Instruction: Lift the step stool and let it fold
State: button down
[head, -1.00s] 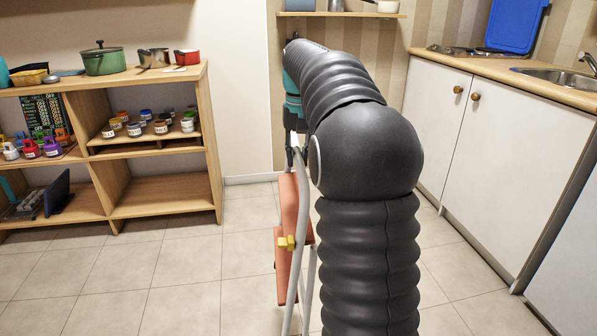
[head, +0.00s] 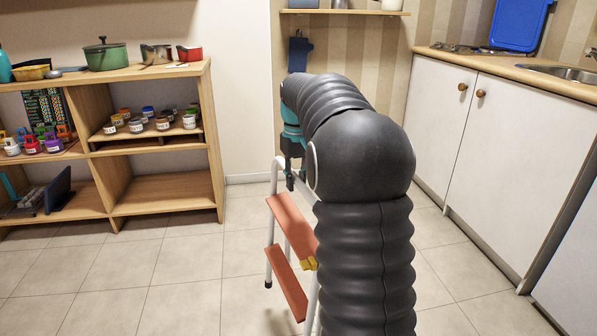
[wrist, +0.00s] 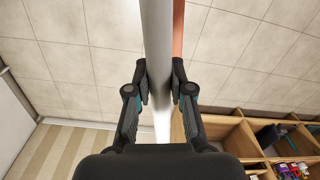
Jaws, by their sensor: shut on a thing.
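The step stool (head: 292,222) stands in the middle of the floor in the head view, with orange-red steps and pale tube legs. Its legs are spread and its two steps lie tilted, one above the other. A yellow part (head: 309,263) shows beside the upper step. My gripper (head: 291,180) is at the stool's top, partly hidden by my arm. In the wrist view my gripper (wrist: 160,85) has a finger on each side of the pale tube (wrist: 156,35) and is shut on it. My arm hides the stool's right side.
A wooden shelf unit (head: 216,150) with pots and jars stands to the left. White cupboards (head: 445,140) with a worktop (head: 470,65) and sink run along the right. Tiled floor (head: 243,250) is free left of the stool.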

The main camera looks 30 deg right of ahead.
jog(key=a+h+b, duration=0.1)
jog(key=a+b, duration=0.2)
jog(key=a, duration=0.5)
jog(key=shift+w+a+h+b, duration=0.25)
jog(key=shift+a+h+b, duration=0.05)
jog(key=shift+a+h, duration=0.1)
